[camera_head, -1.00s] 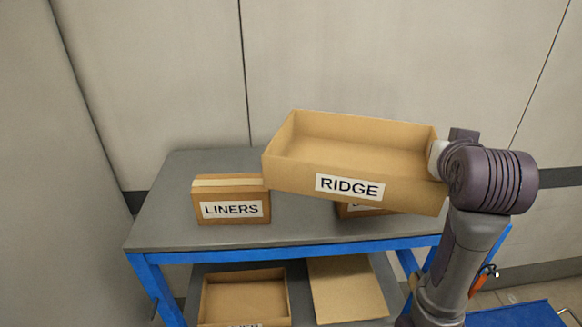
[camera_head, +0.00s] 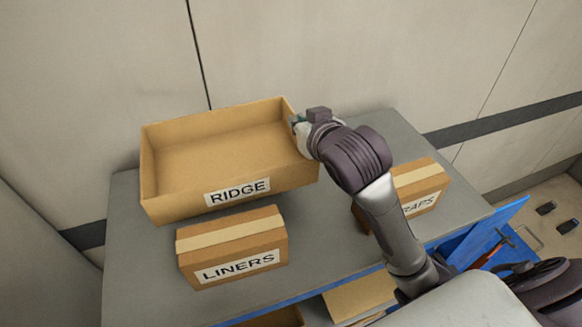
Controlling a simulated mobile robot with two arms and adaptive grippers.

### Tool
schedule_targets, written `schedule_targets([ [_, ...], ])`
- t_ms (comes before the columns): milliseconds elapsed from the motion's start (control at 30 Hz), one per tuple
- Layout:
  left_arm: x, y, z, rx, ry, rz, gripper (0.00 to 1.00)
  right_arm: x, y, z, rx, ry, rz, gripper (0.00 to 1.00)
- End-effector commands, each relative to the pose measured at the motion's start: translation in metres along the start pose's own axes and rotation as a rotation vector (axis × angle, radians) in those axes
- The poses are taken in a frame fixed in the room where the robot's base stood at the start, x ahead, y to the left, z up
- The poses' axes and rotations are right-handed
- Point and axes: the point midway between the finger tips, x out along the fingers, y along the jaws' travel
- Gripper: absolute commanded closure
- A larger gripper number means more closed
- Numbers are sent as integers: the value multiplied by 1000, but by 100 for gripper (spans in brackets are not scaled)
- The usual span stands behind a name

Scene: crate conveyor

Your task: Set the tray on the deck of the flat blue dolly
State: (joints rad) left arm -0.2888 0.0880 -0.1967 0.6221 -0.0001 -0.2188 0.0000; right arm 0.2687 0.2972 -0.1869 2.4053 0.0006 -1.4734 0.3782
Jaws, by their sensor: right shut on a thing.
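The tray (camera_head: 165,204) is a shallow open cardboard box labelled RIDGE, and it looks empty. It is over the back left of the grey cart top, behind the LINERS box. I cannot tell whether it touches the top. My right gripper (camera_head: 300,122) is shut on the tray's right end wall; its fingertips are largely hidden by the wrist. A flat blue surface (camera_head: 508,218) shows low at the right, beyond the cart, partly hidden; it may be the dolly's deck. My left gripper is not in view.
On the grey cart top (camera_head: 135,290) stand the LINERS box (camera_head: 232,250) and, at the right, a box with a label ending in RAPS (camera_head: 425,190), partly behind my arm. A lower shelf holds cardboard items (camera_head: 360,297). A wall stands close behind.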

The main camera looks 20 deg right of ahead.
Motion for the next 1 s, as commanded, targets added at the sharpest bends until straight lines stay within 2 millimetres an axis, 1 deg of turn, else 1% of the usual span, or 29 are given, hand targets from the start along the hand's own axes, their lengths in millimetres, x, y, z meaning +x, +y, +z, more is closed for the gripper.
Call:
schedule_targets([
  [33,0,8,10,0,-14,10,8,4,1,13,-1,-9,1,100],
  [100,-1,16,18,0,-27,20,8,10,1,25,-1,-7,1,100],
  [233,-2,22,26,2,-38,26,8,16,1,38,0,-3,1,100],
  [367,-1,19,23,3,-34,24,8,20,1,50,-1,-4,2,100],
  [533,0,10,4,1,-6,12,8,29,2,71,0,-3,2,100],
  [600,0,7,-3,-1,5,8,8,31,2,75,0,-1,1,100],
  [667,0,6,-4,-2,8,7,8,31,2,75,0,1,1,100],
  [767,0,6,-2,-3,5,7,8,31,2,74,0,1,1,100],
  [967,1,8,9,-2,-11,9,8,32,2,78,1,0,1,100],
  [1000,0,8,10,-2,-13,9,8,32,2,78,-1,0,1,89],
])
